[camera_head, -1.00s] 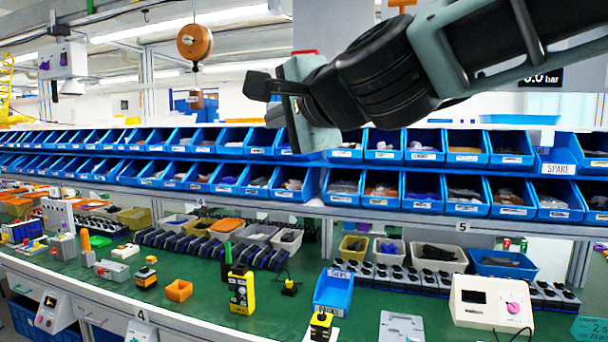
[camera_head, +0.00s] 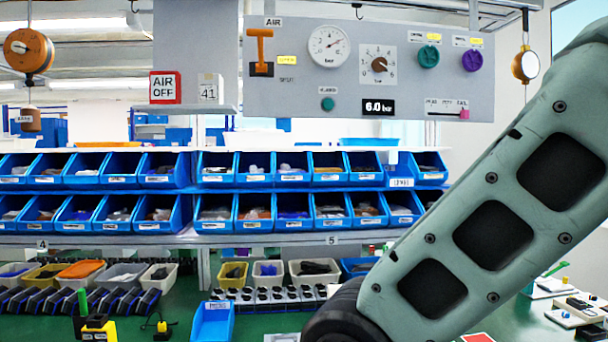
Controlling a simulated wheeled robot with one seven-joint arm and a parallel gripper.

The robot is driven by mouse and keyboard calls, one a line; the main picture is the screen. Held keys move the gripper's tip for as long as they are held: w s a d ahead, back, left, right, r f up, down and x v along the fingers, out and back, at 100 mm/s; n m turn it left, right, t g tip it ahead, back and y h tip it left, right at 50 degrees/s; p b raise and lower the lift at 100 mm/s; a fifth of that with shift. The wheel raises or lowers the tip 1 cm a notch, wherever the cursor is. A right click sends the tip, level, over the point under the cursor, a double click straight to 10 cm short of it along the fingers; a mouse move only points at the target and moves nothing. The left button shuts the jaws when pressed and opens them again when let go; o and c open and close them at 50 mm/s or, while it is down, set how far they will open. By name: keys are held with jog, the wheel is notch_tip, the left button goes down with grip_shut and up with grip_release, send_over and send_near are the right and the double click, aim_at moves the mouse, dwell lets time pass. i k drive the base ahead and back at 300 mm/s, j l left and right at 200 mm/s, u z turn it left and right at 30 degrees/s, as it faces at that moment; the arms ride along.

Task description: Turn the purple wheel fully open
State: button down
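The purple wheel (camera_head: 472,61) is a small round knob at the upper right of a grey panel (camera_head: 290,100). A yellow label sits just above it. A similar green wheel (camera_head: 429,57) is to its left. My arm fills the right and lower right of the view, below and right of the purple wheel, and does not cover it. My gripper is outside the picture now, so its fingers and its distance from the wheel do not show.
The panel also carries an orange lever (camera_head: 261,50), a round gauge (camera_head: 329,46), a brown rotary knob (camera_head: 379,65) and a 6.0 bar display (camera_head: 378,107). Blue bins (camera_head: 240,208) line shelves below. A round hanging balancer (camera_head: 525,65) is right of the panel.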

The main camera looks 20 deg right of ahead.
aim_at(472, 60)
jog(key=z, duration=1.25)
